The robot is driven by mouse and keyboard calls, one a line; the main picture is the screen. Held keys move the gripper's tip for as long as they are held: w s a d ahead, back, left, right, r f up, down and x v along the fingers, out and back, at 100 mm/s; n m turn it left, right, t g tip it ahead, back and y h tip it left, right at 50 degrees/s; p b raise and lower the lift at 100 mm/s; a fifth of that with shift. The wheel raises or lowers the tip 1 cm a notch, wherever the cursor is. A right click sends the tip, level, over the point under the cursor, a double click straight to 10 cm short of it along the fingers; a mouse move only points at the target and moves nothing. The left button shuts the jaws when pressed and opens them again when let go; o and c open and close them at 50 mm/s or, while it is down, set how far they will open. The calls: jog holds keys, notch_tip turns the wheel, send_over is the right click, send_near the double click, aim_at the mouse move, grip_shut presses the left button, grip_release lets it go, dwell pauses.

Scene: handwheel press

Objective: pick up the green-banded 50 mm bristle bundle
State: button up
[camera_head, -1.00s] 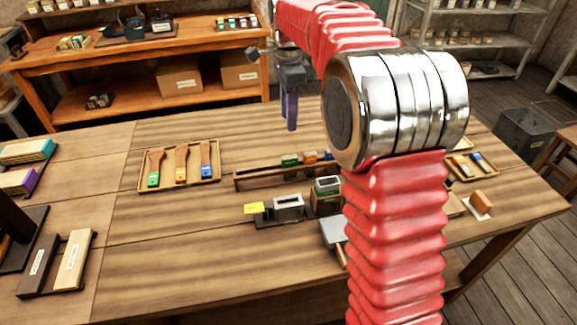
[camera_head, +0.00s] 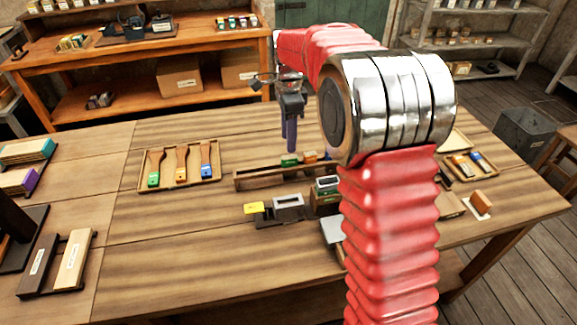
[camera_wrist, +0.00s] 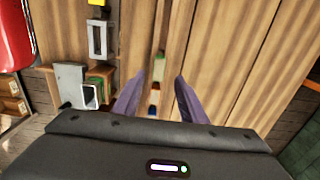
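My gripper (camera_head: 290,148) points down above the rack, close over the green bundle. In the wrist view its two purple fingers (camera_wrist: 160,78) are apart with nothing held. The bundle's length cannot be read.
A yellow block (camera_head: 253,208), a metal-framed holder (camera_head: 288,206) and a green-topped box (camera_head: 327,185) stand in front of the rack. A tray of brushes (camera_head: 180,183) lies to the left. My arm hides part of the bench at right.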

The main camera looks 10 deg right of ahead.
aim_at(289, 156)
jog(key=shift+f, duration=0.65)
jog(key=shift+f, duration=0.1)
jog(key=shift+s+d+f, duration=0.1)
jog(key=shift+f, duration=2.45)
jog(key=shift+c, duration=0.4)
grip_shut()
